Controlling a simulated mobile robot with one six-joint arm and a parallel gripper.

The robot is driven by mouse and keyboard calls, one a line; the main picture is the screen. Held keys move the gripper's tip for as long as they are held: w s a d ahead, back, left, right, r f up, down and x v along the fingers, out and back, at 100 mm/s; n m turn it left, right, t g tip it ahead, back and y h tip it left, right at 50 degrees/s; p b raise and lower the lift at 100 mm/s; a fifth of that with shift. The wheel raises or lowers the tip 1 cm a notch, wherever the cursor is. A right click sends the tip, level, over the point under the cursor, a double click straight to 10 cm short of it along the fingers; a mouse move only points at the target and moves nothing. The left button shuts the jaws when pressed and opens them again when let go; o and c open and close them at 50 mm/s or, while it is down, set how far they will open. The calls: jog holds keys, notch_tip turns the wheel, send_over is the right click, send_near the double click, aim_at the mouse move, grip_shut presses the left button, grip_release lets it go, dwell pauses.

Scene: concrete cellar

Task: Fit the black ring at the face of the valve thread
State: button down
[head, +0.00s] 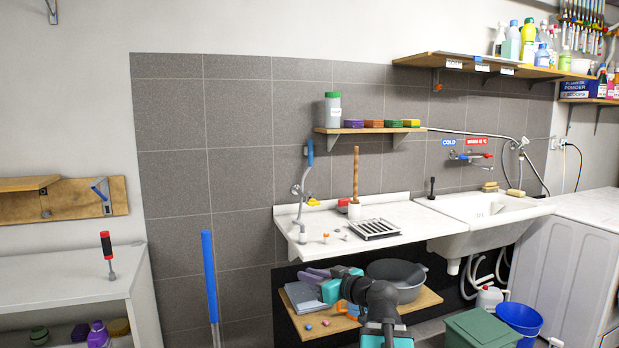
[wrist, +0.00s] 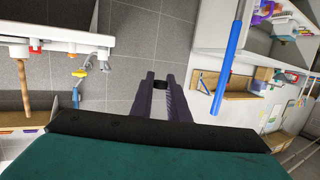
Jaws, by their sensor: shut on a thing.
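My gripper (head: 308,275) is in front of the lower shelf of the sink unit in the head view, its purple-grey fingers pointing left. In the wrist view the fingers (wrist: 161,80) are shut on a small black piece, the black ring (wrist: 160,84), held at the fingertips. The ring cannot be made out in the head view. A valve with a yellow handle (head: 313,202) is on the tiled wall above the counter's left end. It also shows left of the fingers in the wrist view (wrist: 79,72), apart from the ring. Its thread is too small to make out.
The white counter (head: 400,217) holds a drain grid (head: 374,229), a wooden-handled plunger (head: 355,185) and small fittings. Below, a wooden shelf (head: 425,300) holds a grey basin (head: 398,277). A blue pole (head: 210,275) stands left of the counter. Tiled wall between them is clear.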

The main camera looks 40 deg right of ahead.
jog(key=w+a+f+n+y, duration=0.15)
jog(key=w+a, duration=0.45)
jog(key=a, duration=0.6)
jog(key=w+a+f, duration=0.3)
jog(key=w+a, duration=0.3)
jog(key=a, duration=0.6)
jog(key=w+a+f+y, duration=0.1)
jog(key=w+a+f, duration=0.3)
jog(key=a, duration=0.9)
notch_tip(320, 180, up, 6)
jog(key=w+m+h, duration=0.1)
jog(key=m+h, duration=0.1)
jog(key=h, duration=0.1)
jog(key=shift+w, duration=0.35)
jog(key=shift+a+f, duration=0.1)
jog(key=shift+a, duration=0.1)
